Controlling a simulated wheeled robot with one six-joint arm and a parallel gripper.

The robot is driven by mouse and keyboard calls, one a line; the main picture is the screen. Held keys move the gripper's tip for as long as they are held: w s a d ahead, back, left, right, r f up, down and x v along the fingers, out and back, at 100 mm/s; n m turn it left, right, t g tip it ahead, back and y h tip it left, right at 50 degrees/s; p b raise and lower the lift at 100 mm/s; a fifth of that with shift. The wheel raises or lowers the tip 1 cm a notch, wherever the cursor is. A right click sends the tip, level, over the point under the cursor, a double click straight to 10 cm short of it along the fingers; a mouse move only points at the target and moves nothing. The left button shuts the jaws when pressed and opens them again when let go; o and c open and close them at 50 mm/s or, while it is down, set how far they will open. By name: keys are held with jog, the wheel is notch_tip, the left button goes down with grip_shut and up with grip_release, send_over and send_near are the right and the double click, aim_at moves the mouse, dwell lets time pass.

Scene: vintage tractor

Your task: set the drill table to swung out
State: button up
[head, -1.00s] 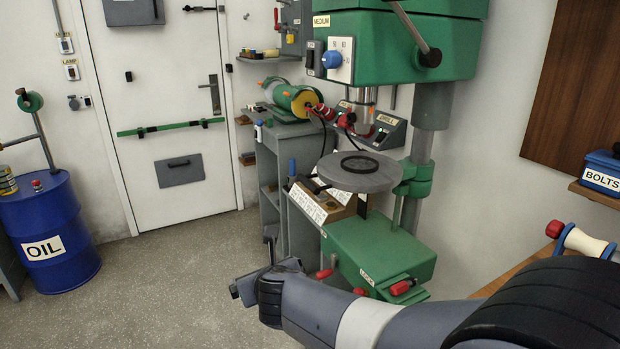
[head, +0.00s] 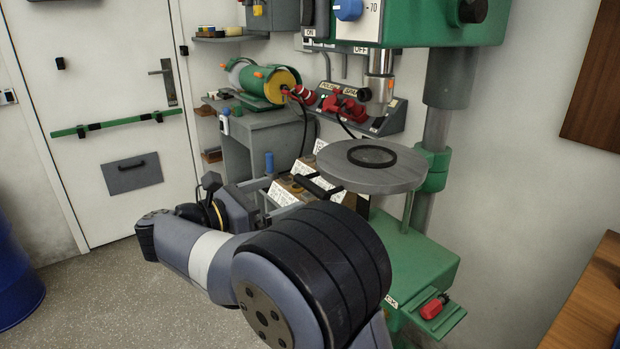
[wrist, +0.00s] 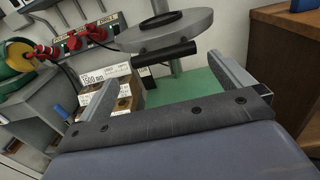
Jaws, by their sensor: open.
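The drill table (head: 400,176) is a round grey disc with a black ring on top, carried by a green bracket (head: 436,168) on the grey column. In the head view it sits below the drill spindle (head: 380,88). A black bar handle (head: 322,190) sticks out from its near left edge. In the wrist view the table (wrist: 190,27) is at the top, and its handle (wrist: 160,56) lies ahead, between the lines of my two fingers. My gripper (wrist: 166,82) is open with nothing between its fingers. In the head view my arm partly hides it.
A green base (head: 415,262) with a red-handled part (head: 433,306) stands below the table. Labelled blocks (head: 290,190) sit behind my wrist. A bench grinder (head: 262,82) is on the grey stand. A wooden bench (head: 590,300) is at right. Open floor lies at left.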

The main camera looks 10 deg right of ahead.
aim_at(310, 185)
jog(key=shift+g, duration=0.3)
jog(key=x, duration=1)
jog(key=shift+w+d+r, duration=0.1)
jog(key=shift+d+r, duration=0.1)
jog(key=shift+d, duration=0.2)
jog(key=shift+c, duration=0.3)
jog(key=c, duration=1)
jog(key=shift+o, duration=0.2)
